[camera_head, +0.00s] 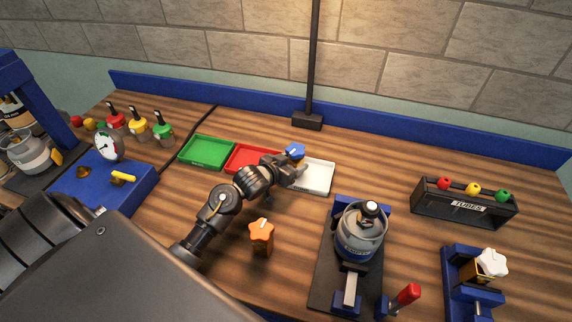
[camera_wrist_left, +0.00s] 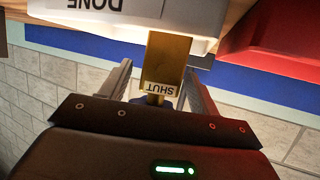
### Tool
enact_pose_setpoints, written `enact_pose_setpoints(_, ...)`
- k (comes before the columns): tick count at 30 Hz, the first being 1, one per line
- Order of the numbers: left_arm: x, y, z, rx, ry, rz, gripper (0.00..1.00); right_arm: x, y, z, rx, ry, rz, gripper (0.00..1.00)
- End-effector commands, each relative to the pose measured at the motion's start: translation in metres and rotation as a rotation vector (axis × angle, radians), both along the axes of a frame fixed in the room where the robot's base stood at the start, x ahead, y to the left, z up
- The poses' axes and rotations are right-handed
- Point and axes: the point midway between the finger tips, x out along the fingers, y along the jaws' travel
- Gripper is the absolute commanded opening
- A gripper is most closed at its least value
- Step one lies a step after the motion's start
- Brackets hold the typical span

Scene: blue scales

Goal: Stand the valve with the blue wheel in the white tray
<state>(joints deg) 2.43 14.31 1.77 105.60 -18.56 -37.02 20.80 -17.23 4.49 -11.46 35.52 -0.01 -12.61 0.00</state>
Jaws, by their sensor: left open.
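The valve with the blue wheel (camera_head: 295,150) is upright at the left part of the white tray (camera_head: 319,178). In the left wrist view, which is upside down, its brass body (camera_wrist_left: 167,62) carries a "SHUT" label. Its lower end goes out of sight behind the tray's wall (camera_wrist_left: 185,15), which is marked "DONE". Its wheel is mostly hidden there by the gripper. My left gripper (camera_head: 300,168) is open around the valve, with a finger on each side and gaps between them and the brass body. My right gripper is not in view.
A red tray (camera_head: 250,158) and a green tray (camera_head: 207,151) lie left of the white one. An orange-wheeled valve (camera_head: 261,232) stands in front. A lamp post (camera_head: 308,121) stands behind.

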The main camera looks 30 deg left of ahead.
Motion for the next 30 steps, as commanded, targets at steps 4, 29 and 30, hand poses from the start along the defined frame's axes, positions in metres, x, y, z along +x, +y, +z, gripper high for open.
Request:
enact_pose_setpoints(4, -0.019, 0.003, 0.006, 0.003, 0.000, -0.001, 0.62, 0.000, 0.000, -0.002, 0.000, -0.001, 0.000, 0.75)
enact_pose_setpoints(29, -0.110, 0.015, 0.046, 0.000, 0.000, 0.000, 0.62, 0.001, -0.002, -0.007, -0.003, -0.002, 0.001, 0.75)
enact_pose_setpoints(30, -0.110, 0.015, 0.046, 0.000, 0.000, 0.000, 0.62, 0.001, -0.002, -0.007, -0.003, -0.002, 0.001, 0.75)
